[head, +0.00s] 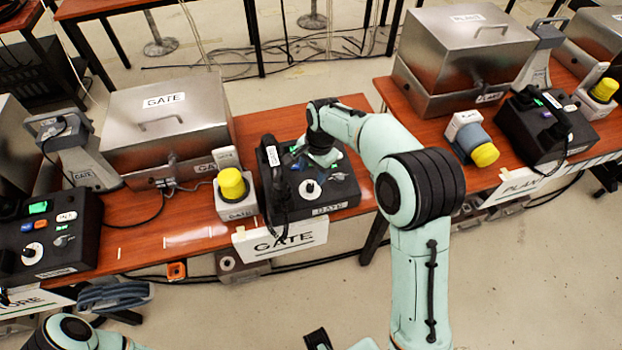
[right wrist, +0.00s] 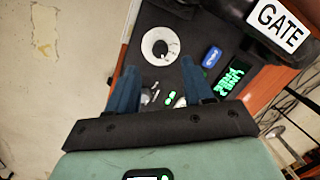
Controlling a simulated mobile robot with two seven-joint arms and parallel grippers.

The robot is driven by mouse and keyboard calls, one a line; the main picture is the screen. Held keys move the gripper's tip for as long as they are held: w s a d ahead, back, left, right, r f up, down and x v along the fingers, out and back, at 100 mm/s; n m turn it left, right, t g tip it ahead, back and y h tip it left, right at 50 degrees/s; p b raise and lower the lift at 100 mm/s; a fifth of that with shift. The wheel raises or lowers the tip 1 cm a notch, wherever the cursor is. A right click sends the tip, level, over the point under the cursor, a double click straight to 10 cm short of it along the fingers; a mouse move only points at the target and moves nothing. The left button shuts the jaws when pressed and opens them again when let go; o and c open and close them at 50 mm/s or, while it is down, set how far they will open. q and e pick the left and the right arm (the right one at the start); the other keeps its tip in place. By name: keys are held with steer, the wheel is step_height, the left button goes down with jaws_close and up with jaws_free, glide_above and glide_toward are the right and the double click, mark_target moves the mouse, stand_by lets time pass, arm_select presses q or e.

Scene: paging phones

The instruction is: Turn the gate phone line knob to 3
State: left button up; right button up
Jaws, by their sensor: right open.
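The gate phone (head: 335,196) is a black box on the wooden table, with a dark handset (head: 272,178) along its left side. Its line knob (head: 309,189) sits on a round white dial on the top face. In the right wrist view the white dial (right wrist: 152,44) lies just beyond my fingertips; its numbers and setting are too small to read. My right gripper (right wrist: 160,76) is open and empty, its two blue fingers pointing down at the panel. In the head view my right gripper (head: 318,155) is over the phone's back part, partly hidden by its wrist. My left gripper is not visible.
A yellow-topped beacon (head: 232,184) stands left of the phone. A metal GATE case (head: 155,120) is behind it. In the wrist view, a blue button (right wrist: 211,57) and a green-lit display (right wrist: 232,77) lie beside the dial. Similar stations stand at left and right.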

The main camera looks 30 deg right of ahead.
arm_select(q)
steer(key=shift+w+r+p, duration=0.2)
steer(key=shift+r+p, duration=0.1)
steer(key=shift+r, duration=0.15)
arm_select(e)
step_height(320, 180, up, 6)
steer(key=shift+s+d+r, duration=0.25)
steer(key=shift+d, duration=0.05)
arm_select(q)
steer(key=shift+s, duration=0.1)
arm_select(e)
steer(key=shift+f, duration=0.1)
